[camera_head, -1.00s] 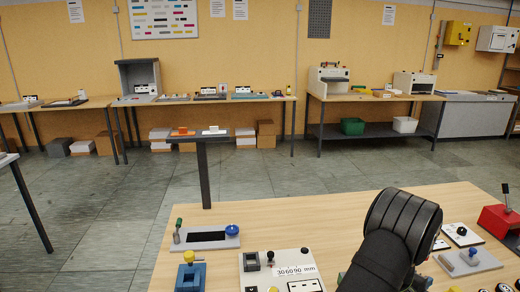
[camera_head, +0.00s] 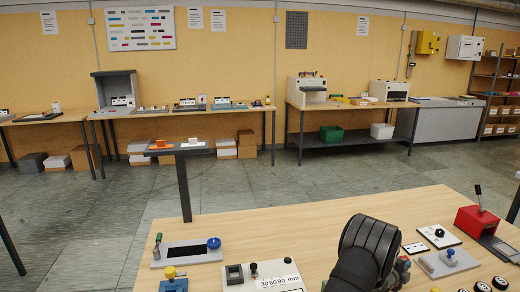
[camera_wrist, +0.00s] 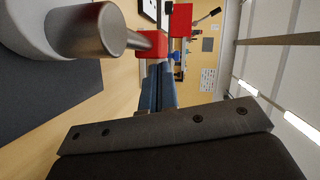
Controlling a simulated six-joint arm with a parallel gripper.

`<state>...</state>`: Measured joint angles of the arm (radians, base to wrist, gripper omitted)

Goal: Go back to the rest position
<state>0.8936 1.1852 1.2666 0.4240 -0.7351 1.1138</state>
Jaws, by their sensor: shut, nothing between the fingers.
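My gripper (camera_wrist: 158,78) shows in the wrist view as two dark blue fingers lying side by side. They are shut, with nothing seen between them. They extend from a dark bar with screws across the lower part of that view. In the head view, the black rounded part of my arm (camera_head: 370,245) stands over the front right of the wooden bench (camera_head: 310,225). The fingers are hidden there.
Near my arm are a beige control box (camera_head: 263,275), a grey plate with a blue knob (camera_head: 188,252), a grey block with a blue knob (camera_head: 448,260) and a red lever device (camera_head: 478,222). A metal cylinder (camera_wrist: 88,30) is close in the wrist view. The bench's middle is clear.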

